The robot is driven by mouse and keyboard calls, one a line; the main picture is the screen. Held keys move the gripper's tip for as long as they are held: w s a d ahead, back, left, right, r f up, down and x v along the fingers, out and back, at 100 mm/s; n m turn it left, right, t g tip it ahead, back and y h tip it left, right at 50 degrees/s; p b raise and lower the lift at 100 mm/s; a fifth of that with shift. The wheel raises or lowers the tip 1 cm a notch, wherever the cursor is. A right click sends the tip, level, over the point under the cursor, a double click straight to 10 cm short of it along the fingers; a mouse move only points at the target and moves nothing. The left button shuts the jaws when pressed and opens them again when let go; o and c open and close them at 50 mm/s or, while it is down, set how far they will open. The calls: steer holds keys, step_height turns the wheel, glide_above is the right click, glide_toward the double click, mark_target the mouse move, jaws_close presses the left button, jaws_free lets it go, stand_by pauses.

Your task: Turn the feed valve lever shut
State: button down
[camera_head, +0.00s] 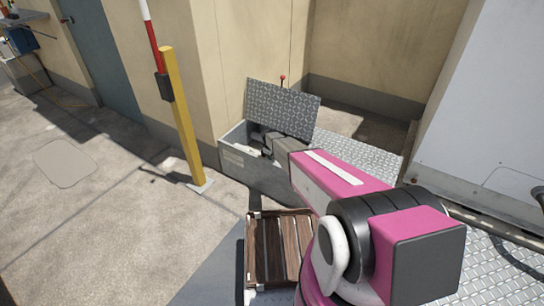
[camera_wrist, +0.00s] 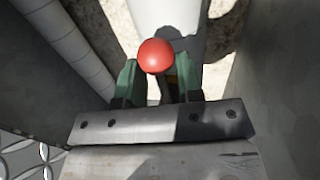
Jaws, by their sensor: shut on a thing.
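A red ball knob (camera_wrist: 155,52) shows in the wrist view between the two green fingers of my gripper (camera_wrist: 158,72). The fingers are closed about the knob or the lever just under it; the exact contact is hidden. In the head view my gripper (camera_head: 266,148) reaches into a grey box (camera_head: 262,178) whose checkered metal lid (camera_head: 284,106) stands open. My arm and the box walls hide the lever there. A pale pipe (camera_wrist: 168,18) runs beyond the knob in the wrist view.
A slatted wooden crate (camera_head: 250,262) is in front of the box. A yellow post (camera_head: 182,115) stands to the left. A large grey unit (camera_head: 480,100) is at the right. The floor at left is clear.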

steer(key=shift+s+a+m, duration=0.3)
steer(key=shift+m, duration=0.4)
steer(key=shift+s+a+m, duration=0.25)
steer(key=shift+m, duration=0.45)
steer(key=c, duration=0.8)
jaws_free()
steer(key=shift+r, duration=0.1)
steer(key=r, duration=0.3)
steer(key=s+a+r, duration=0.1)
steer(key=r, duration=0.6)
steer(key=shift+s+a+r, duration=0.2)
steer(key=shift+a, duration=0.15)
